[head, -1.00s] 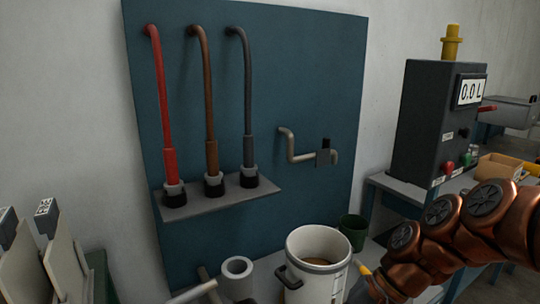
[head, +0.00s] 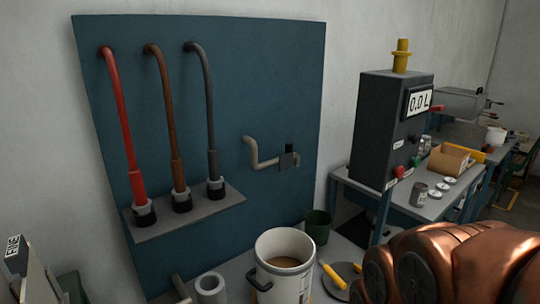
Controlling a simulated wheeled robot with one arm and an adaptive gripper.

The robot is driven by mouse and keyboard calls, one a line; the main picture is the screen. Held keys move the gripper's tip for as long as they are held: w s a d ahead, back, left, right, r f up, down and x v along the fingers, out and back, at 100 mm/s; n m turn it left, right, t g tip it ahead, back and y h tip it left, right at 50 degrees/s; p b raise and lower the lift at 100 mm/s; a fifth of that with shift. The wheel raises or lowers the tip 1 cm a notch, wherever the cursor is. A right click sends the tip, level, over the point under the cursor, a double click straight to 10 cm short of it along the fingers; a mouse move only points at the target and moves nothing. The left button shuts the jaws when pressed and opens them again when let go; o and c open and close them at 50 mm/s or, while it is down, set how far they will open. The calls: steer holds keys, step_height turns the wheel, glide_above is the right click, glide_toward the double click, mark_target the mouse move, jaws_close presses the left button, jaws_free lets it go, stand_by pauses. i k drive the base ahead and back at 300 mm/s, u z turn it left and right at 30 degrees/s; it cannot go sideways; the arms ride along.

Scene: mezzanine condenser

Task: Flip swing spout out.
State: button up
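A beige bent pipe, which looks like the swing spout (head: 262,163), comes out of the blue panel right of the hoses in the head view. It dips, then runs right to a dark block with an upright tab (head: 289,158). A short pipe end shows right of the block. A dark box (head: 393,125) with a display reading 0.0 L stands to the right. My copper-coloured arm fills the lower right. My gripper is not visible, and no part of my arm touches the spout.
Red, brown and grey hoses end in black sockets on a grey shelf (head: 190,216). Below stand a white bucket (head: 262,249) with brown contents, a green bin (head: 318,226) and a grey cylinder (head: 211,288). A yellow-handled tool (head: 334,277) lies beside my arm. A bench (head: 432,205) holds cans and a cardboard box.

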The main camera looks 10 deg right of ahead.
mark_target(285, 160)
steer(key=z, duration=0.6)
steer(key=k, duration=0.65)
steer(key=z, duration=0.7)
steer(key=i, duration=1.2)
steer(key=u, duration=1.05)
steer(key=i, duration=0.55)
steer(key=u, duration=0.5)
